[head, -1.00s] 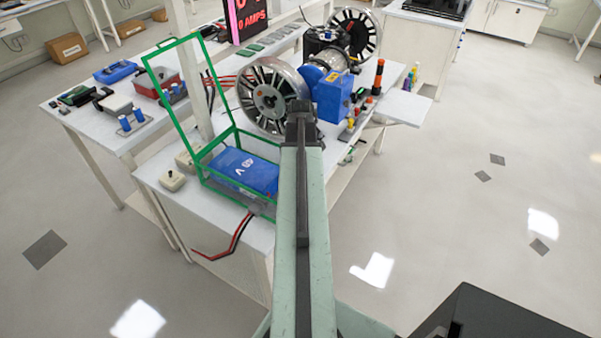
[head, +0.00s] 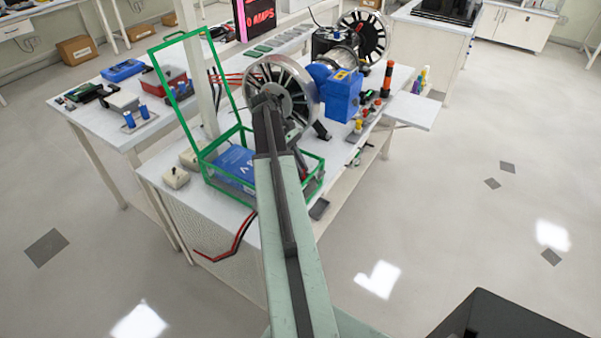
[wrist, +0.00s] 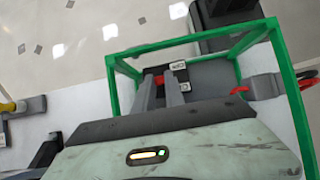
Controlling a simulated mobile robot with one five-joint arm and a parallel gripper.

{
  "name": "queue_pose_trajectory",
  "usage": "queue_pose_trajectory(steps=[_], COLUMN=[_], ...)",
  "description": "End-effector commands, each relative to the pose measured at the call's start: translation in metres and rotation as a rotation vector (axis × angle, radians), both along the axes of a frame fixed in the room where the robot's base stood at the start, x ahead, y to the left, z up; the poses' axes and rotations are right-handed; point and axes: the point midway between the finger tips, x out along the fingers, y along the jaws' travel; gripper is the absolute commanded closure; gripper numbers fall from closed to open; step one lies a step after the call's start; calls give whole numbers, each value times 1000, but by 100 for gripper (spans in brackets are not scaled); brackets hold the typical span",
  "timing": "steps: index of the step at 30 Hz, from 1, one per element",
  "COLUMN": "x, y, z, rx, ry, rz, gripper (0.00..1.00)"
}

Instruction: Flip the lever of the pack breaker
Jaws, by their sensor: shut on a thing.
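In the wrist view the two grey fingers of my gripper (wrist: 160,86) reach into the green frame (wrist: 112,84), close together. A small red part (wrist: 158,80), apparently the breaker lever, shows at their tips, and the jaws are shut on it. Pale labels (wrist: 177,65) sit beside it on a dark grey housing. The lever's exact position is hard to tell. In the head view the blue pack (head: 230,162) lies inside the green frame (head: 205,158), partly behind my arm. My arm hides the breaker and the fingertips there.
The green frame's lid (head: 170,90) stands raised at the left. A spoked wheel (head: 290,85) and a blue box (head: 341,95) stand behind on the bench. Red and black cables (head: 232,248) hang over the front edge.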

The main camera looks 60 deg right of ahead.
Motion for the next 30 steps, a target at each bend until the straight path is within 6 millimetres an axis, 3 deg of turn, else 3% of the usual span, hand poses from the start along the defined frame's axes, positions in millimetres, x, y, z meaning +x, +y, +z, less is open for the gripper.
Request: queue_pose_trajectory(steps=[17, 18, 20, 30], x=[3, 3, 3, 3], y=[1, 0, 0, 0], z=[0, 0, 0, 1], rx=[3, 3, 2, 1], ry=[38, 38, 38, 39], rz=[2, 2, 2, 1], gripper=[100, 83, 66, 64])
